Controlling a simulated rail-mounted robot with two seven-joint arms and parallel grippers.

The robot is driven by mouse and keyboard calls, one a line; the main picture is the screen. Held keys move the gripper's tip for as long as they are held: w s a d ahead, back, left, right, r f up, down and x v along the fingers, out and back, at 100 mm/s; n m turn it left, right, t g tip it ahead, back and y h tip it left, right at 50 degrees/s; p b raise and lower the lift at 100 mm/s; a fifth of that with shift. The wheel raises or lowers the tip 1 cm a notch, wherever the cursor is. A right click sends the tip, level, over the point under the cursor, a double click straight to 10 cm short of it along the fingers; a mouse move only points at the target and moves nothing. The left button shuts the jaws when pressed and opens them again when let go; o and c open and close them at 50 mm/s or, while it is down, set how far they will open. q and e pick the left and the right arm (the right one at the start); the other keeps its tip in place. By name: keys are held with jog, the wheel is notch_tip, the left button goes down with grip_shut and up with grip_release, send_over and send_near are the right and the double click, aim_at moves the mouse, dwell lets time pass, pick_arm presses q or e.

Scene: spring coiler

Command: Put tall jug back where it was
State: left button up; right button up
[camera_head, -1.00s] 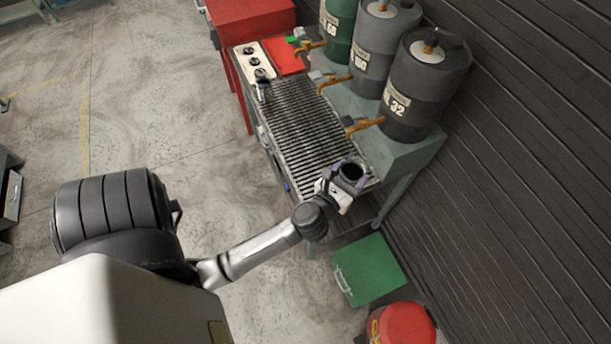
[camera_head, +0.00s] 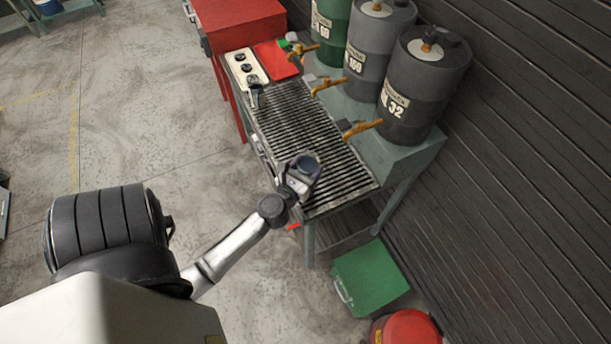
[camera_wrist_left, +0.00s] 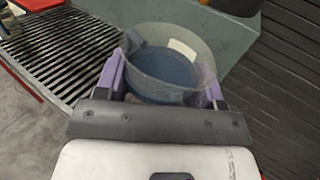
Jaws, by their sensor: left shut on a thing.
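My left gripper (camera_head: 300,178) is shut on a grey-blue jug (camera_head: 306,163), near the front edge of the slatted grate (camera_head: 315,140). In the left wrist view the jug (camera_wrist_left: 165,72) sits between the two purple fingers of the gripper (camera_wrist_left: 162,85), its round open mouth facing the camera. Its inside looks blue; I cannot tell whether that is liquid or the bottom. I cannot tell whether the jug's base touches the grate. A smaller dark vessel (camera_head: 255,93) stands at the grate's far left end. My right gripper is not in view.
Green (camera_head: 331,28), grey (camera_head: 374,48) and dark (camera_head: 421,85) drums with orange taps stand behind the grate. A white panel with knobs (camera_head: 246,68) and a red mat (camera_head: 276,58) lie at the far end. A green box (camera_head: 371,277) is on the floor. The middle grate is clear.

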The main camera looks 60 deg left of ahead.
aim_at(308, 168)
pick_arm(q)
jog(key=shift+s+a+f, duration=0.1)
jog(key=shift+a+f, duration=0.1)
jog(key=shift+a, duration=0.15)
notch_tip(308, 168, down, 4)
jog(key=b, duration=0.3)
jog(key=shift+f+b, duration=0.25)
jog(key=shift+b, duration=0.25)
jog(key=o, duration=1.4)
jog(key=shift+r, duration=0.1)
